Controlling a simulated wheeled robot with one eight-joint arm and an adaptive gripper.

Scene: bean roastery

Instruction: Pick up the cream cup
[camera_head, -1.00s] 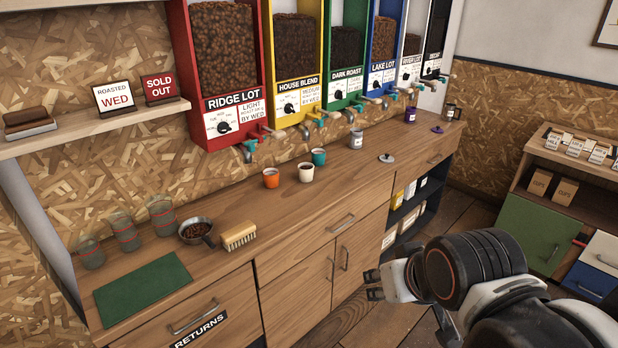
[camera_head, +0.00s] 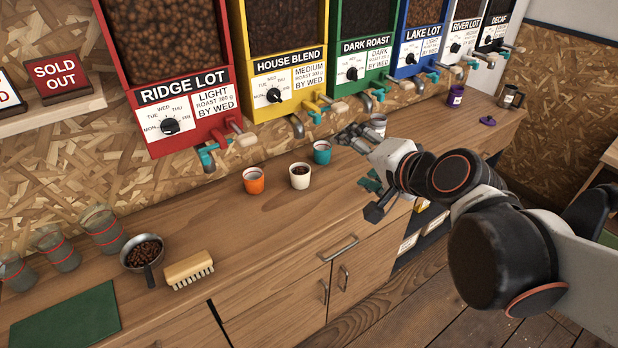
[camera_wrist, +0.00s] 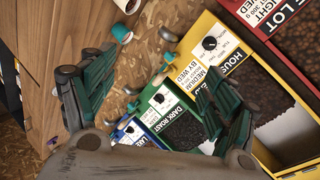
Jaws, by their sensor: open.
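The cream cup (camera_head: 300,180) stands upright on the wooden counter in the head view, with dark contents inside. It is between an orange cup (camera_head: 254,182) on its left and a teal cup (camera_head: 322,153) on its right. My gripper (camera_head: 358,174) is open and empty, to the right of the cream cup and apart from it. In the wrist view my gripper (camera_wrist: 155,85) shows its spread green-padded fingers. The teal cup (camera_wrist: 121,33) shows near the top there, and a pale cup (camera_wrist: 128,6), probably the cream one, is cut off at the top edge.
Bean dispensers with spouts, such as House Blend (camera_head: 284,88), hang behind the cups. A brush (camera_head: 188,270), a pan of beans (camera_head: 142,254) and several glasses stand on the left. A purple cup (camera_head: 455,97) is far right. The counter (camera_head: 290,225) before the cups is clear.

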